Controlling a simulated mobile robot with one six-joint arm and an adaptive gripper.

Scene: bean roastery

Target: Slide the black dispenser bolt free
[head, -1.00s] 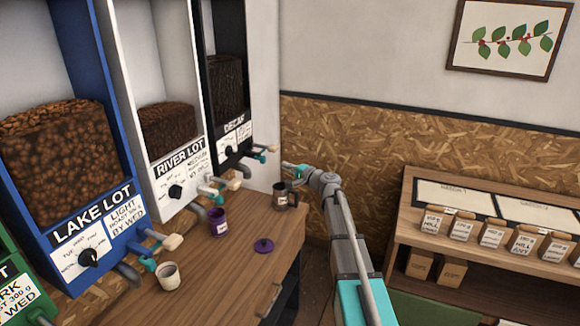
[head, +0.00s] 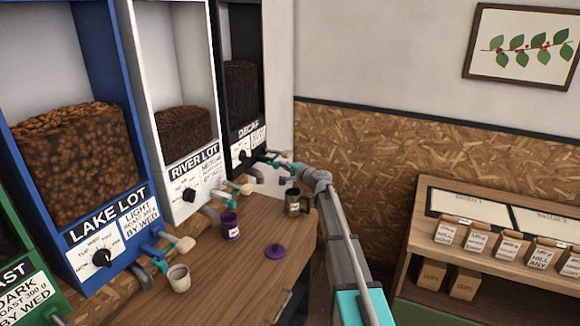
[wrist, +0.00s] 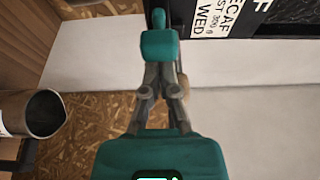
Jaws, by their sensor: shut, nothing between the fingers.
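The black dispenser (head: 238,85), labelled DECAF, stands at the back end of the dispenser row. Its label corner also shows at the top right of the wrist view (wrist: 228,20). Its bolt (head: 270,156) sticks out low at the front, with teal and grey parts. My gripper (head: 290,167) is at the bolt's outer end and overlaps it in the head view. In the wrist view, my teal fingertips (wrist: 160,45) are together with nothing seen between them. A tan piece, probably the bolt's knob (wrist: 183,84), is partly hidden behind my finger. I cannot tell whether they touch.
A dark metal cup (head: 294,203) stands below my gripper, near the counter's edge. A purple cup (head: 231,228), purple lid (head: 276,251) and pale cup (head: 178,278) are on the wooden counter (head: 235,275). A shelf with bags (head: 475,242) is at right.

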